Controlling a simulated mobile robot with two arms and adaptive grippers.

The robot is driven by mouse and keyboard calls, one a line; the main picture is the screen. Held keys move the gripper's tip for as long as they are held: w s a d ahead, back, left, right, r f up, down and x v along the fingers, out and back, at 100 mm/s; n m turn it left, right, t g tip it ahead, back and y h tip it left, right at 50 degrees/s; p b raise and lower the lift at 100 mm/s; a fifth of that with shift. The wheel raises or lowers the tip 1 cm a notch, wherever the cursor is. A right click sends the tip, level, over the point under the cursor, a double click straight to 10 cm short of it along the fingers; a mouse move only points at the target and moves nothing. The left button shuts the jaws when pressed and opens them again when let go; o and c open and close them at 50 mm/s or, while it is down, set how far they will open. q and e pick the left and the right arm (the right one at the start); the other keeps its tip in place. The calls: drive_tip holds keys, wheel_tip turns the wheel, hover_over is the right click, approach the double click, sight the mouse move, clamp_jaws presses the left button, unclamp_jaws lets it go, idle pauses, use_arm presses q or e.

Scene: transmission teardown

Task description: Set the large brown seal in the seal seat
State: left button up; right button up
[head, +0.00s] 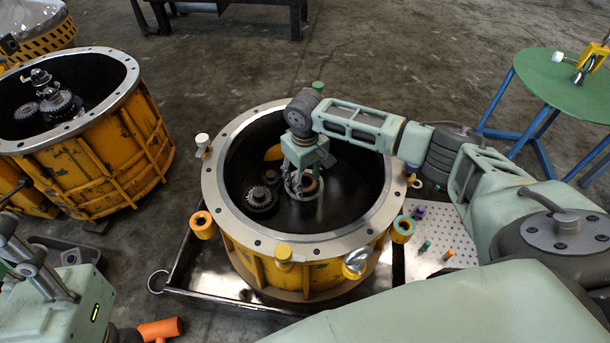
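The open yellow transmission housing (300,262) stands in the middle of the head view with a pale grey flange. My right gripper (302,186) reaches down into it, fingers pointing at the housing floor. A light round ring, apparently the seal seat (305,222), lies under and around the fingertips. A brownish ring, likely the large brown seal (312,184), shows between the fingers, at or just above the seat. The fingers partly hide both; whether they grip the seal is unclear. My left gripper (22,250) shows partly at the lower left edge; its fingertips are not clear.
Dark gears (261,197) stand inside the housing, left of my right gripper. Several coloured fittings line the flange. A perforated plate (432,232) with small parts lies at right. A second housing (110,160) stands at left, a green table (565,85) at upper right.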

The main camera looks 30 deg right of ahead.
drive_tip(key=o, duration=1.2)
wheel_tip(320, 180, up, 12)
drive_tip(key=shift+f, duration=0.1)
drive_tip(key=shift+a, duration=0.1)
